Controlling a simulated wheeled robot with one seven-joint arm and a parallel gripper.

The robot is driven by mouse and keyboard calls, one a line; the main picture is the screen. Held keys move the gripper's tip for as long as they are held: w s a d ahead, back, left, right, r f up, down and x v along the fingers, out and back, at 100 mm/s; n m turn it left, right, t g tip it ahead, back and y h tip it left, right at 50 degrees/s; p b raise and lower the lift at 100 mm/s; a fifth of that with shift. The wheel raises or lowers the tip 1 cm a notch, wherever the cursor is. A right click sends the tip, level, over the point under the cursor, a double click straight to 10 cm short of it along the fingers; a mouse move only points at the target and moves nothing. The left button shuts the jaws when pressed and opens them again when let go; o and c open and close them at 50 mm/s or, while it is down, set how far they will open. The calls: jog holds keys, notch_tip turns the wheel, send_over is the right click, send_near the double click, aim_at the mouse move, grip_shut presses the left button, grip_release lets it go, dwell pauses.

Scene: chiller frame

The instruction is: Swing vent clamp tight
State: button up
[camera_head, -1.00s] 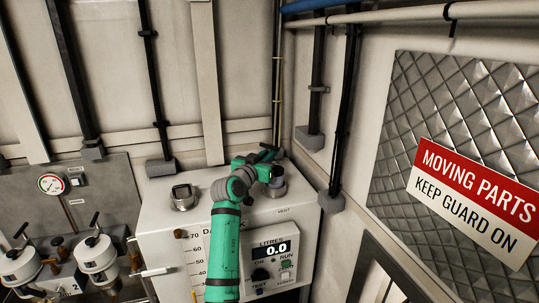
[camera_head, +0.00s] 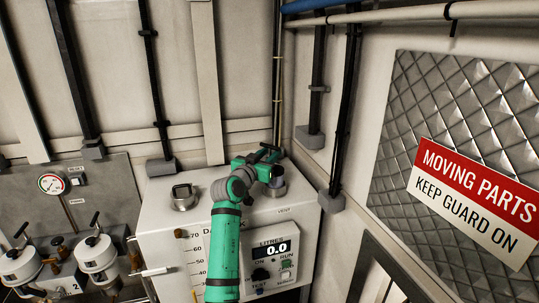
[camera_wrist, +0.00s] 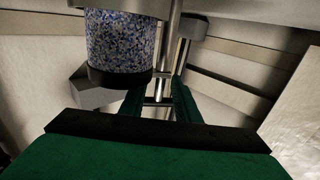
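The vent (camera_head: 277,188) is a grey round fitting on top of the white tank, above the label VENT. My gripper (camera_head: 268,153) is at the vent, at its upper back side in the head view, and my arm partly covers it. The clamp itself cannot be made out there. In the wrist view, my gripper's two green fingers (camera_wrist: 158,103) stand apart, with thin metal bars visible in the gap. I cannot tell whether they touch these bars. A blue speckled cylinder (camera_wrist: 119,42) with a dark lower rim is just above the left finger.
The white tank (camera_head: 160,222) carries a second round fitting (camera_head: 183,197) and a display panel (camera_head: 273,260) reading 0.0. Pipes and a mesh guard (camera_head: 455,120) with a warning sign (camera_head: 478,200) are at the right. White canisters (camera_head: 97,255) stand at the lower left.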

jog(key=v, duration=1.1)
jog(key=shift+w, duration=0.1)
jog(key=shift+n+t+y, duration=0.3)
jog(key=shift+n+y, duration=0.3)
jog(key=shift+y, duration=0.3)
jog(key=x, duration=0.5)
jog(key=d+x, duration=0.1)
jog(key=x, duration=0.5)
jog(key=shift+s+d+r, duration=0.1)
jog(key=shift+s+r, duration=0.05)
jog(key=shift+s, duration=0.1)
grip_shut()
